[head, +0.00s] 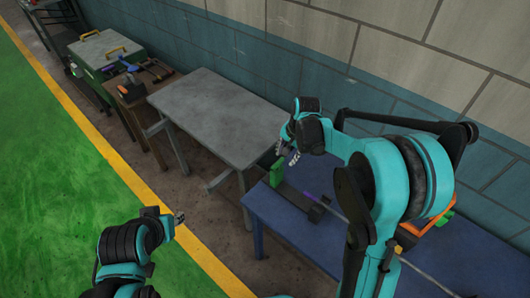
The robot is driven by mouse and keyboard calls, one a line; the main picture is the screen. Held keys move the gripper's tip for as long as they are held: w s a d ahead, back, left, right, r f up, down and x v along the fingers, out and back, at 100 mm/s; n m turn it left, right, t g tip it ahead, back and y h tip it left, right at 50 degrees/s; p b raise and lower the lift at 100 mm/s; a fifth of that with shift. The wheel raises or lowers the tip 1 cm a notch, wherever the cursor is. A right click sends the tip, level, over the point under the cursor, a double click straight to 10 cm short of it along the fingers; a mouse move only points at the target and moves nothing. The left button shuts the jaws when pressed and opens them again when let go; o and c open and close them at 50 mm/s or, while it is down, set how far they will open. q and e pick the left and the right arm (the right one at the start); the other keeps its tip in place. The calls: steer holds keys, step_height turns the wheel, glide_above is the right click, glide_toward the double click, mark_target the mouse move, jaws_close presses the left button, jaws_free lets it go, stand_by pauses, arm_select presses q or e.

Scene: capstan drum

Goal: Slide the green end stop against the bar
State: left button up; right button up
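The green end stop (276,174) stands upright at the far left end of a dark rail (297,199) on the blue table (286,238). A thin grey bar (335,208) runs from near there toward the lower right, partly hidden by my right arm. My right gripper (287,154) is just above and right of the green end stop, fingers apart, with nothing visible between them. Whether it touches the stop is unclear. My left gripper (179,217) is over the floor, away from the table; its fingers are too small to read.
A bare grey table (220,115) adjoins the blue table on the left. Further left are a wooden bench (140,92) with tools and a green chest (103,50). A block wall (330,85) runs behind.

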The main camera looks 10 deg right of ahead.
mark_target(279, 163)
steer(key=shift+m, duration=0.3)
steer(key=x, duration=0.3)
steer(key=w+b+x, duration=0.1)
steer(key=x, duration=0.2)
steer(key=b+x, duration=0.1)
steer(key=x, duration=0.3)
steer(key=shift+w+a+r, duration=0.15)
steer(key=shift+w+a, duration=0.25)
steer(key=shift+c, duration=0.3)
jaws_close()
